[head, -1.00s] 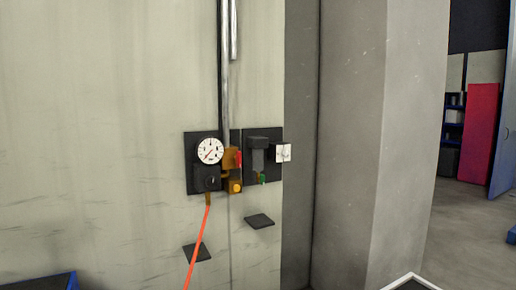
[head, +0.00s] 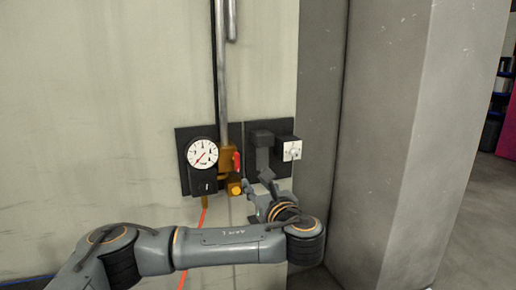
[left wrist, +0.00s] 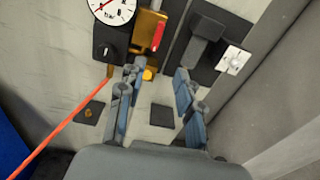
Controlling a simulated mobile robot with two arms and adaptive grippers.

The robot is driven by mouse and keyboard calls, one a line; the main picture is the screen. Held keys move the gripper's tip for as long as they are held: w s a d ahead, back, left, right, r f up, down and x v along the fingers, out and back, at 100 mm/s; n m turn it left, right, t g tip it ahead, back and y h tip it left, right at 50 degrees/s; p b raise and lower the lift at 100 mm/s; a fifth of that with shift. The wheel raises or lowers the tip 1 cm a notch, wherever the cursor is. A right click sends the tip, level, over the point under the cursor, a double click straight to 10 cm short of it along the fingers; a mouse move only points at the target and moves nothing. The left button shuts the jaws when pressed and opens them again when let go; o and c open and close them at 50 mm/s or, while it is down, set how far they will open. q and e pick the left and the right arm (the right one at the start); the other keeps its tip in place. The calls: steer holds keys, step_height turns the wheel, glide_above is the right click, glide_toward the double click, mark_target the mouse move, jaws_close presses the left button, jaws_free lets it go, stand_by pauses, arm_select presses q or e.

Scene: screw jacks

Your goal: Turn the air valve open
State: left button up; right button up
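The air valve is a brass body (head: 226,158) with a red lever (head: 237,161) on a pipe on the wall. The lever looks roughly upright. In the left wrist view the red lever (left wrist: 157,37) and brass body (left wrist: 147,24) show beyond the fingertips. My left gripper (head: 260,185) is in front of the wall, just below and right of the lever. In the left wrist view its fingers (left wrist: 160,72) are spread with nothing between them. The gripper appears apart from the lever. My right gripper is in neither view.
A round gauge (head: 202,153) over a black regulator (head: 203,181) is left of the valve, with an orange hose (head: 204,216) below. A yellow-orange knob (head: 235,189) is under the valve. A black fitting (head: 262,155) and white-faced box (head: 292,150) are right. A pillar (head: 385,140) stands farther right.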

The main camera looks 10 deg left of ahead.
mark_target(238, 159)
arm_select(q)
steer(key=p+x, duration=0.2)
steer(key=x, duration=0.2)
steer(key=r+p+x, duration=0.1)
steer(key=p+x, duration=0.1)
steer(key=x, duration=0.2)
steer(key=r+p+x, duration=0.1)
steer(key=p+x, duration=0.1)
steer(key=x, duration=0.2)
steer(key=shift+s+a, duration=0.2)
steer(key=shift+a, duration=0.15)
steer(key=shift+w+a, duration=0.35)
steer(key=shift+w, duration=0.15)
steer(key=shift+w, duration=0.1)
jaws_close()
